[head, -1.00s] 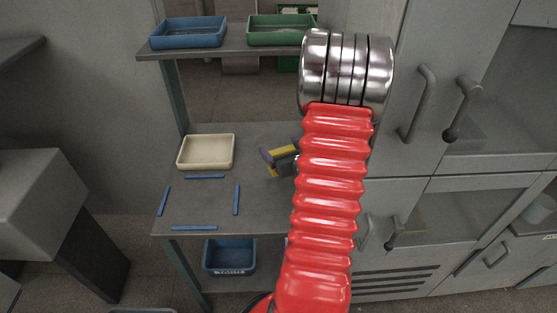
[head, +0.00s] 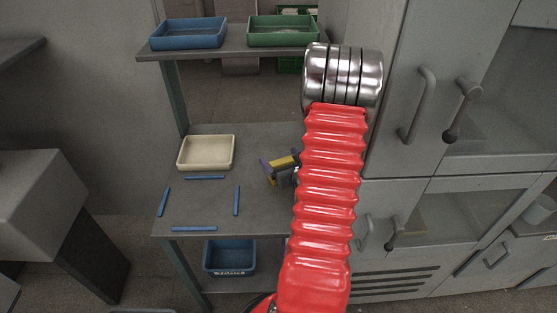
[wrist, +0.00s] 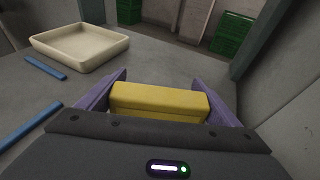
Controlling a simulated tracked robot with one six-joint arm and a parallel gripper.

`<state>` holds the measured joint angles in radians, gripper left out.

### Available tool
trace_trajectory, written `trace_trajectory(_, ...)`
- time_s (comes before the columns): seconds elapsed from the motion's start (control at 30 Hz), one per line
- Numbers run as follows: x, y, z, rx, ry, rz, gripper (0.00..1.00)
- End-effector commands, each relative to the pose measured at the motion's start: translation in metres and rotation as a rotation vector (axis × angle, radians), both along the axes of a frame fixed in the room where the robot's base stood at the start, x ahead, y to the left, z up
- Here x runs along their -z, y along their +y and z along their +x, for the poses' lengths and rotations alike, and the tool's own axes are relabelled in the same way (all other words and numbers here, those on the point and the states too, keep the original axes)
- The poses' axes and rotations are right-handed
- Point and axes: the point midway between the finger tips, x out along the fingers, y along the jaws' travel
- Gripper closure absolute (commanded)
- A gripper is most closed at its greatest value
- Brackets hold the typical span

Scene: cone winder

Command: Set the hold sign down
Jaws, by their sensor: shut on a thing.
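The hold sign appears as a yellow block (wrist: 160,101) between the purple fingers of my gripper (wrist: 158,98) in the wrist view. My gripper is shut on it. In the head view the yellow sign (head: 283,162) and my gripper (head: 278,168) show just left of my red arm, over the right part of the grey table (head: 262,205). My arm hides part of the gripper. I cannot tell whether the sign touches the table. Blue strips (head: 236,200) mark out a square on the table, left of the gripper and apart from it.
A cream tray (head: 206,153) stands behind the marked square; it also shows in the wrist view (wrist: 80,62). A blue tray (head: 187,33) and a green tray (head: 283,30) sit on the upper shelf. Grey cabinets (head: 440,120) stand to the right. The marked square is empty.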

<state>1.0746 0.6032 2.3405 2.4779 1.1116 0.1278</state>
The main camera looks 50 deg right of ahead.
Motion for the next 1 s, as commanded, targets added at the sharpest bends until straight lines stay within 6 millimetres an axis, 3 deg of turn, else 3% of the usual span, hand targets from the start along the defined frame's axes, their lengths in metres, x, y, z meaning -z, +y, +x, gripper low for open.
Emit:
trace_trajectory(0.3, 0.0020, 0.0001, 0.0003, 0.000, 0.000, 0.000, 0.37)
trace_trajectory(0.33, 0.0018, 0.0000, 0.0003, 0.000, 0.000, -0.001, 0.13)
trace_trajectory(0.5, 0.0016, 0.0002, 0.0003, -0.001, 0.000, -0.001, 0.01)
trace_trajectory(1.0, -0.0043, 0.0051, -0.0043, 0.001, 0.000, 0.000, 0.00)
